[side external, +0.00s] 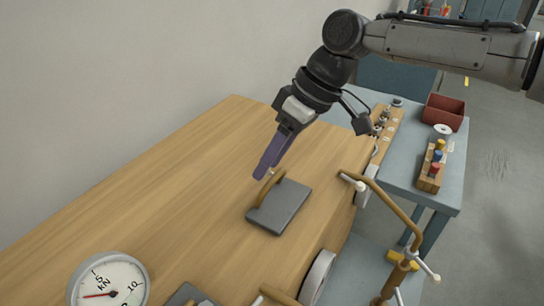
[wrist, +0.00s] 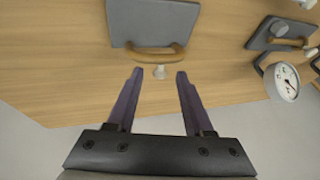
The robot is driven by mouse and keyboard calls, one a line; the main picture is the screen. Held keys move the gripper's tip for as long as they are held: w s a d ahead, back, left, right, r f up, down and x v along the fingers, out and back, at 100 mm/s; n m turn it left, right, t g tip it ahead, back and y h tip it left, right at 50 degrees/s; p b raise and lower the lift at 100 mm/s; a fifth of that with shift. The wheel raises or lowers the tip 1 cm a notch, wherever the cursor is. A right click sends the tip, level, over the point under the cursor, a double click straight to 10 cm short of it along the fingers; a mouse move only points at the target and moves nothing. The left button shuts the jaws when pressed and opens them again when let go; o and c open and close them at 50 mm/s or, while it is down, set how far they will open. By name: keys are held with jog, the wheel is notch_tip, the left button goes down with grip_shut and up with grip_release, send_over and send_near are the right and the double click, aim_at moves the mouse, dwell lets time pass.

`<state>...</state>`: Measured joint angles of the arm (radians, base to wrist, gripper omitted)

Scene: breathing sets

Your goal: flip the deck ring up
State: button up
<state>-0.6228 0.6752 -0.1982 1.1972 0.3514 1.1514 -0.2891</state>
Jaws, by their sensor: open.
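The deck ring is a tan-brown loop (side external: 268,190) on a grey rectangular plate (side external: 283,212) on the wooden bench. In the wrist view the ring (wrist: 150,57) curves along the edge of the grey plate (wrist: 150,18), with a small pale fitting (wrist: 161,72) beside it. How far the ring is tilted is hard to tell. My gripper (side external: 261,174) is open, its purple fingers pointing down close to the ring's upper end. In the wrist view the fingertips (wrist: 159,73) stand apart, on either side of the pale fitting, with nothing between them gripped.
A dial gauge (side external: 108,282) is at the bench's near left. A bent brass rail (side external: 397,205) stands at the bench's right edge. Behind it, a blue-grey table (side external: 400,170) holds a red bin (side external: 444,111) and a block of coloured pegs (side external: 434,167). The bench left of the plate is clear.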

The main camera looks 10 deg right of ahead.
aim_at(282, 164)
grip_shut()
dwell(0.3)
jog(key=shift+w+a+g+h, duration=0.35)
jog(key=shift+a+g+h, duration=0.15)
jog(key=shift+h, duration=0.1)
jog(key=shift+d, duration=0.1)
grip_release()
jog(key=shift+v, duration=3.75)
